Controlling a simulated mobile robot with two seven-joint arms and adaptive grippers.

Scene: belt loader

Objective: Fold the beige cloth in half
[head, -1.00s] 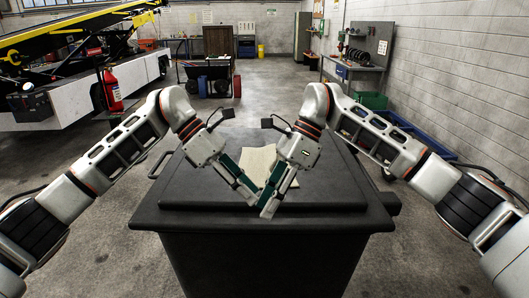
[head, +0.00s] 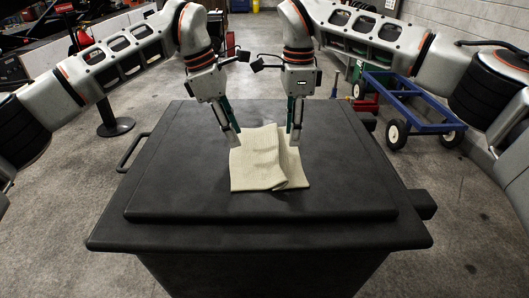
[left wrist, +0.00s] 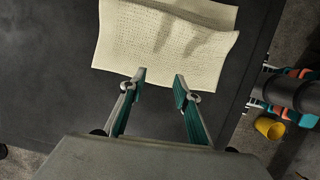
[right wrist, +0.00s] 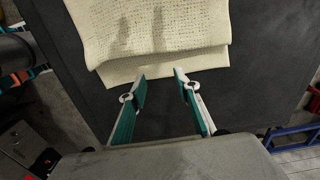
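The beige cloth (head: 262,172) lies on the black lid of a chest. It looks doubled over, with a top layer whose edges are slightly askew from the layer below. My left gripper (head: 233,140) points down at the cloth's far left corner, and my right gripper (head: 294,140) at its far right corner. In the right wrist view, the right fingertips (right wrist: 160,76) are also apart and empty beside the cloth (right wrist: 150,35).
The black chest lid (head: 180,195) is clear around the cloth, with a raised rim step. A handle (head: 130,152) sticks out at the left. A blue cart (head: 410,105) stands on the floor behind at the right.

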